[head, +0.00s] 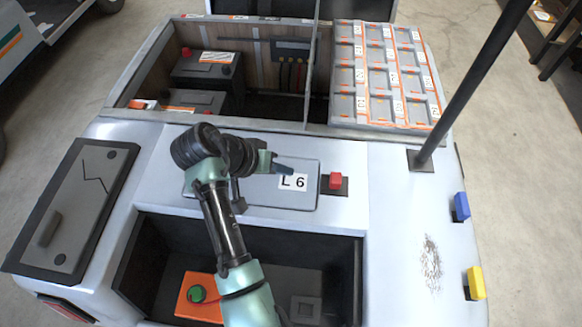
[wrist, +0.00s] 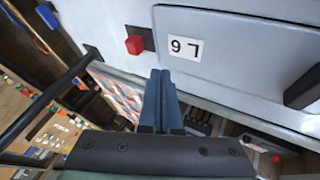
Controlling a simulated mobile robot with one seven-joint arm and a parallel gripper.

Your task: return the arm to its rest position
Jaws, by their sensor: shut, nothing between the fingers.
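My gripper (head: 283,169) is shut and empty above the cart roof, just left of the "L 6" label (head: 293,182) in the head view. In the wrist view its blue fingers (wrist: 160,85) are pressed together, pointing toward the roof panel. My arm rises from the bottom of the head view, bends above the roof and hides part of the labelled panel (head: 255,198). I cannot tell how far the fingertips are above the roof.
A red block (head: 336,181) sits right of the panel. A dark pole (head: 470,85) stands at the right. Behind are an open bay with batteries (head: 207,68) and a grey tray of compartments (head: 343,112). In front is a dark recess with an orange box (head: 200,308). Blue (head: 461,207) and yellow (head: 476,283) blocks sit on the right edge.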

